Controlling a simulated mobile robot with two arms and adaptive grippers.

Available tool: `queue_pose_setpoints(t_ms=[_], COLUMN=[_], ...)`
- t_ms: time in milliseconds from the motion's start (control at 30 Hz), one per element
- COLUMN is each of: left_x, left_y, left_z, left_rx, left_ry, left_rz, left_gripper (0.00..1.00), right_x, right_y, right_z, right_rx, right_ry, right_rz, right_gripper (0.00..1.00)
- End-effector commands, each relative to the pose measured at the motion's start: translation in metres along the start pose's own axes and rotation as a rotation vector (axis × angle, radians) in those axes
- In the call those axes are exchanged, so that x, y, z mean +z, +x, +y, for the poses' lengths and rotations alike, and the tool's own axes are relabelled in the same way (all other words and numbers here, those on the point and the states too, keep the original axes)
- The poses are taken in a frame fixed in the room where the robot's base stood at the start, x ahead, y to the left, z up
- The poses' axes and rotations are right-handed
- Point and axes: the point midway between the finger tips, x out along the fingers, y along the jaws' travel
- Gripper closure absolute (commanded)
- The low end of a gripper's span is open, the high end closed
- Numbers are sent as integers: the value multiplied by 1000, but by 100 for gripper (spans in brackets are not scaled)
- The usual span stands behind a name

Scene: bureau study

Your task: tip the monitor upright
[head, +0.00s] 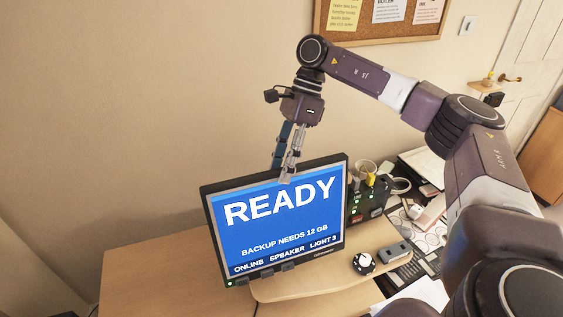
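The monitor (276,228) stands on the desk with its lit blue screen facing me, reading "READY" and "BACKUP NEEDS 12 GB". In the picture it leans, its top edge rising to the right; how far it tilts back is hard to tell. My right gripper (282,174) points down at the middle of the monitor's top edge. One finger shows in front of the screen's upper part. The other finger goes down behind the top edge, its tip hidden. Whether the fingers press on the monitor cannot be seen. My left gripper is out of view.
A black-and-white knob (363,262) and a small grey device (395,252) lie in front. The desk left of the monitor (155,275) is clear. A corkboard (385,22) hangs on the wall.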

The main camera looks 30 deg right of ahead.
Motion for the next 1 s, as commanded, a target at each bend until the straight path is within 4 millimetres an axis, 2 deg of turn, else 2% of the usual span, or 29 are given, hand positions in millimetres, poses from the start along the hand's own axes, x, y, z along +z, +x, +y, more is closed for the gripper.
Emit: queue_pose_setpoints(t_ms=[100,267,600,867,1000], left_x=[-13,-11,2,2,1], left_y=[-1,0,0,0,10], left_z=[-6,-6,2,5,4], left_rx=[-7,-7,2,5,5], left_ry=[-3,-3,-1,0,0], left_rz=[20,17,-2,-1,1], left_gripper=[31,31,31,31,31], right_x=[0,-1,0,0,-2], right_y=[2,2,2,2,5], right_z=[0,0,0,0,-1], right_rx=[-1,-1,-1,-1,-27], right_ry=[1,1,1,0,-13], right_rz=[-1,-1,-1,-1,-2], right_gripper=[61,62,99,100,100])
